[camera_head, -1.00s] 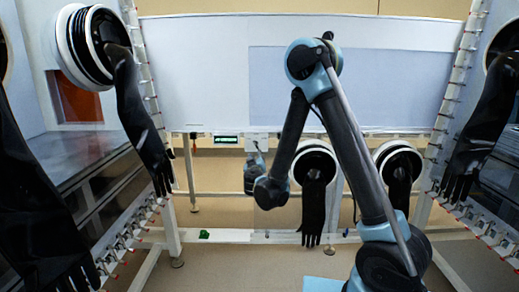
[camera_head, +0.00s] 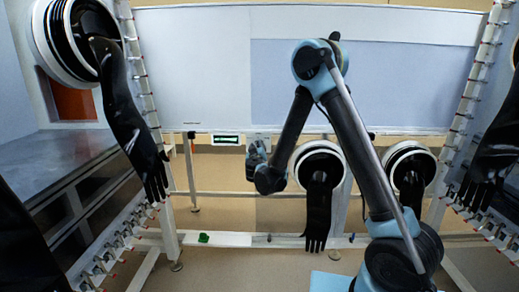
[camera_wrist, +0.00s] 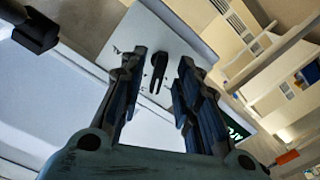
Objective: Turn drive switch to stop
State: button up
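In the wrist view, the drive switch, a black lever-shaped knob (camera_wrist: 157,74), sits on a light grey plate (camera_wrist: 183,42). My gripper (camera_wrist: 159,64) is open, with one dark finger on each side of the knob. I cannot tell whether either finger touches it. The plate's small markings are too blurred to read. In the head view my gripper (camera_head: 257,153) is at the lower edge of the white panel, right of a small green-lit display (camera_head: 226,139). The switch is not distinguishable there.
White-rimmed glove ports with hanging black gloves stand right of my gripper, the nearer glove (camera_head: 318,212) close to my arm. Another long black glove (camera_head: 128,110) hangs at left. A white frame rail (camera_head: 225,239) runs low across, with a small green item (camera_head: 203,238) on it.

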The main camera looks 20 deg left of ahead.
jog(key=shift+w, duration=0.15)
grip_shut()
jog(key=shift+n, duration=0.3)
grip_release()
jog(key=v, duration=1.2)
